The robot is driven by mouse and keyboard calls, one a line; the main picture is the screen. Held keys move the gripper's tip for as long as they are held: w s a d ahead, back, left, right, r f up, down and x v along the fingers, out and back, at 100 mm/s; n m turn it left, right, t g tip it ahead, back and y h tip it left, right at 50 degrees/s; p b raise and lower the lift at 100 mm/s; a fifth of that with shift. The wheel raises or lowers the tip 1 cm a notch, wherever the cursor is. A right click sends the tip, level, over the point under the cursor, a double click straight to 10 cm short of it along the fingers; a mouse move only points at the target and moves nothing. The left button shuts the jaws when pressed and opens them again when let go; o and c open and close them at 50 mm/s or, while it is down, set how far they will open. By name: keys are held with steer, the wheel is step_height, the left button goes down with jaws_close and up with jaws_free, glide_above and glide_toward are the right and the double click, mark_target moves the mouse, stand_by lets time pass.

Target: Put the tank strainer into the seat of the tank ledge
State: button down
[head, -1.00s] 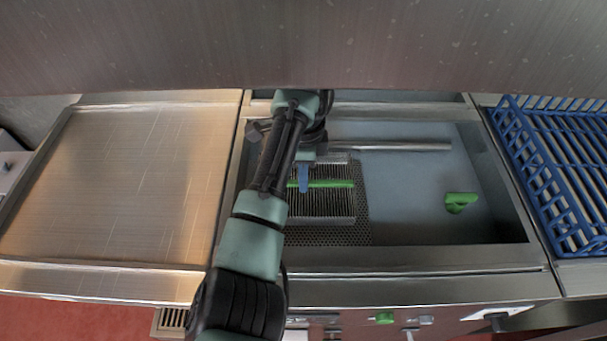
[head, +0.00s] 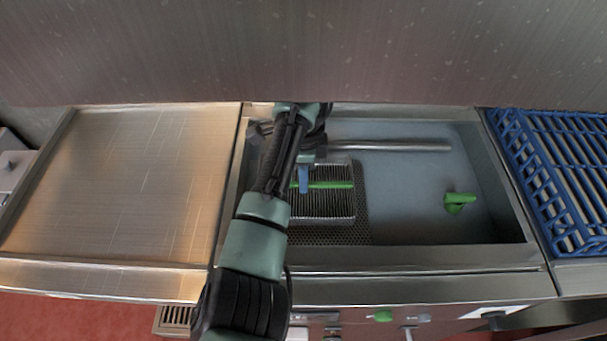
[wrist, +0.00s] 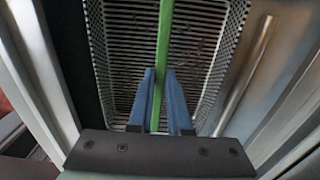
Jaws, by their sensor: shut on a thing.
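The tank strainer is a metal slotted basket (head: 328,207) with a green bar handle (head: 335,184) across its top. It sits low in the tank at the left, over a perforated plate (head: 362,215). My gripper (head: 304,181) is above it with blue fingers on the green handle. In the wrist view my blue fingers (wrist: 160,100) stand on both sides of the green bar (wrist: 163,45), shut on it, with the strainer's slotted bottom (wrist: 130,60) below. My arm hides the strainer's left side. Whether the strainer touches the perforated plate, I cannot tell.
A metal pipe (head: 400,145) runs along the tank's back wall. A green knob-like part (head: 458,202) lies at the tank's right. A blue rack (head: 560,180) stands right of the tank, and a bare metal worktop (head: 125,190) is at the left. The tank's right floor is largely clear.

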steer(key=shift+f, duration=0.15)
steer(key=shift+f+b, duration=0.7)
steer(key=shift+f, duration=0.85)
steer(key=shift+f, duration=0.15)
steer(key=shift+c, duration=1.4)
jaws_free()
steer(key=shift+r+p, duration=3.55)
steer(key=shift+p, duration=0.05)
